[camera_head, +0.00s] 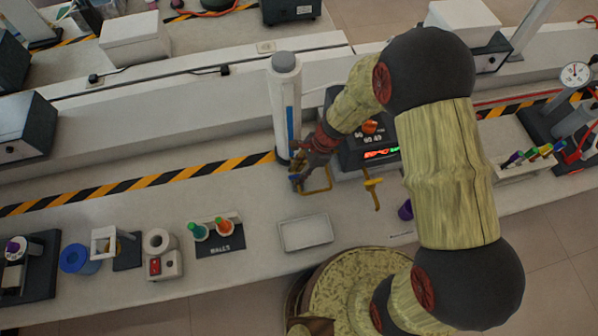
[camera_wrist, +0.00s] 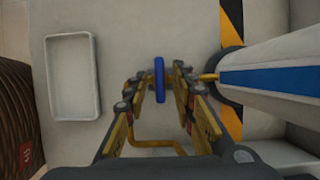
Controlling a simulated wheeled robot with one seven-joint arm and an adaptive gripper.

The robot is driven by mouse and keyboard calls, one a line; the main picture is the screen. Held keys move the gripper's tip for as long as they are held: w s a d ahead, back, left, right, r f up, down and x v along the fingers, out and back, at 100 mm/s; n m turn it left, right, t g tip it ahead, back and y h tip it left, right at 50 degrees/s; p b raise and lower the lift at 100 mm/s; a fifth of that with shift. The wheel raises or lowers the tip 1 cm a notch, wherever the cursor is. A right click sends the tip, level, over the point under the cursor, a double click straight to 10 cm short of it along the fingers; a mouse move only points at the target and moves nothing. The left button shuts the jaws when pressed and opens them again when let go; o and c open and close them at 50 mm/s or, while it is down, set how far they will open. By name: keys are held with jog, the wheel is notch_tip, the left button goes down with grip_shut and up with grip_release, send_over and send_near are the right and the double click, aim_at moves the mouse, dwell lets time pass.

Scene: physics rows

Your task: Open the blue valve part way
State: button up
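The blue valve handle (camera_wrist: 159,80) is a narrow bar that stands upright in the wrist view, near a short yellow pipe by the white column. In the head view it is a small blue patch (camera_head: 295,178) at the column's foot, largely covered by my gripper. My gripper (camera_wrist: 164,78) has one finger on each side of the handle. The fingers look parted, with a visible gap at the right; whether the left one touches is unclear. My gripper also shows in the head view (camera_head: 304,168). The valve body is hidden.
The white column (camera_head: 285,90) with a blue stripe stands close beside my gripper. A yellow pipe loop (camera_head: 328,182) and a yellow fitting (camera_head: 373,184) are to the right. A shallow white tray (camera_head: 306,232) lies nearer. A dark box with red digits (camera_head: 381,153) stands behind my arm.

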grip_shut()
jog(key=shift+n, duration=0.3)
dwell(0.3)
jog(key=n+g+p, duration=0.1)
jog(key=n, duration=0.2)
jog(key=shift+w+a+h, duration=0.1)
jog(key=shift+w+h, duration=0.05)
jog(key=shift+h, duration=0.25)
jog(key=shift+w+a+n+g+h, duration=0.1)
jog(key=shift+n+g+h, duration=0.3)
jog(key=shift+n, duration=1)
jog(key=shift+n+g+h, duration=0.3)
jog(key=shift+n+g, duration=0.1)
jog(key=shift+n, duration=1)
grip_release()
jog(key=shift+o, duration=0.7)
